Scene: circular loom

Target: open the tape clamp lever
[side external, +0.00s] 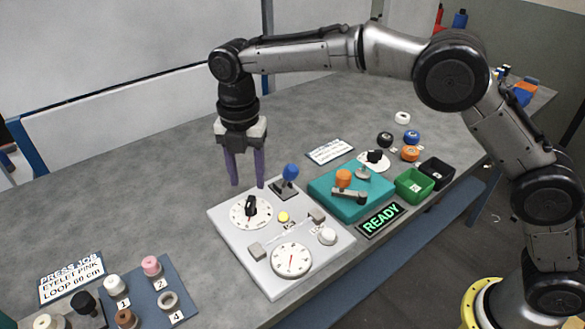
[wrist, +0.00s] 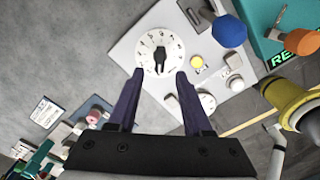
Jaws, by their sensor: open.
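A lever with a blue ball knob (side external: 290,171) stands upright on a dark base at the back edge of a light grey panel (side external: 232,225). The blue knob also shows at upper right in the wrist view (wrist: 229,31). A teal block (side external: 325,199) carries a grey bar (side external: 349,195) and an orange knob (side external: 343,178). No label shows which part is the tape clamp lever. My gripper (side external: 248,184) points down, open and empty, left of the blue knob and above the panel's back left area. In the wrist view the black dial knob (wrist: 160,60) appears between its fingertips.
The panel also holds a second dial (side external: 291,260), a yellow button (side external: 283,217) and a white knob (side external: 327,236). A READY display (side external: 381,220), green bin (side external: 414,187) and black bin (side external: 437,173) stand right. Numbered spools on a blue mat (side external: 176,285) lie front left. The table's back left is clear.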

